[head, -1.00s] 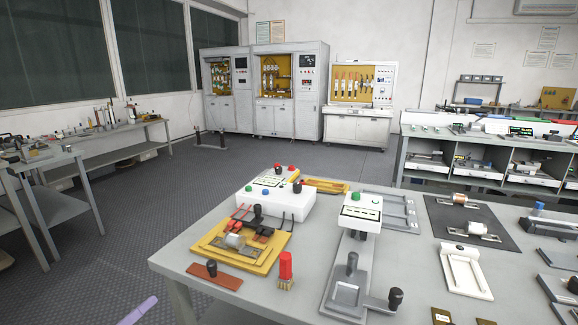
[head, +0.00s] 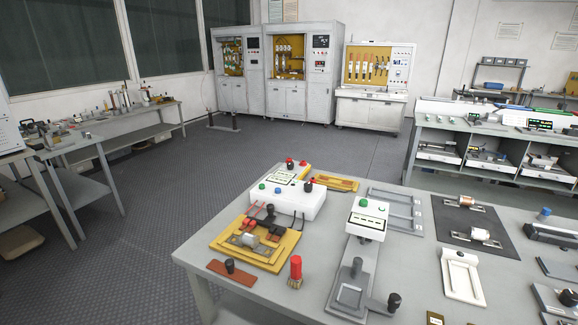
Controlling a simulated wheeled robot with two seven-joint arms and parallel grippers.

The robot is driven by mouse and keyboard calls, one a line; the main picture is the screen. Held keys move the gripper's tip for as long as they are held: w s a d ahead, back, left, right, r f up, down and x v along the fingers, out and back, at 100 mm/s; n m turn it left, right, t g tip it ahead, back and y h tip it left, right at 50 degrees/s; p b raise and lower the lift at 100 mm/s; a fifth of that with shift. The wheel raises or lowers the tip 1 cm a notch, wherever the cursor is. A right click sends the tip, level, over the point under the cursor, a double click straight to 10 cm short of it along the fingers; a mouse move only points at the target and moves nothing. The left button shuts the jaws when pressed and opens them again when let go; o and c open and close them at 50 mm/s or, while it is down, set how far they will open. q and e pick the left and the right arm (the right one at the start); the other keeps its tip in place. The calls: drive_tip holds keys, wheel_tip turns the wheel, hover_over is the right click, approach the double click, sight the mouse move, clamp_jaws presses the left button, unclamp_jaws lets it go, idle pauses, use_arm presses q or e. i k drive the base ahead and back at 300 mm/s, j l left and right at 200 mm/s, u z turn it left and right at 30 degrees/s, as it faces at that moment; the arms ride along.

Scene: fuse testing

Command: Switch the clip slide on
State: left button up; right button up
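A yellow fixture (head: 222,240) lies at the front left of the grey table. It holds a pale cylinder (head: 245,240), red and black clips (head: 262,229) and a black knob. A white box with a small screen (head: 287,200) stands behind it, with wires running to the clips. A grey stand (head: 350,291) with black knobs and a white head (head: 366,221) is to its right. I cannot tell for sure which part is the clip slide or how it is set. Neither of my grippers is in view.
A brown plate with a black knob (head: 231,272) and a red-handled brush (head: 295,270) lie near the table's front edge. A dark mat (head: 475,215) and a white tray (head: 463,276) are further right. The floor (head: 150,230) left of the table is open.

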sight(267, 222)
drive_tip(key=i+j+z, duration=0.1)
drive_tip(key=j+z, duration=0.25)
drive_tip(key=i+j+z, duration=0.1)
drive_tip(key=z, duration=0.2)
drive_tip(key=j+z, duration=0.55)
drive_tip(key=j, duration=1.55)
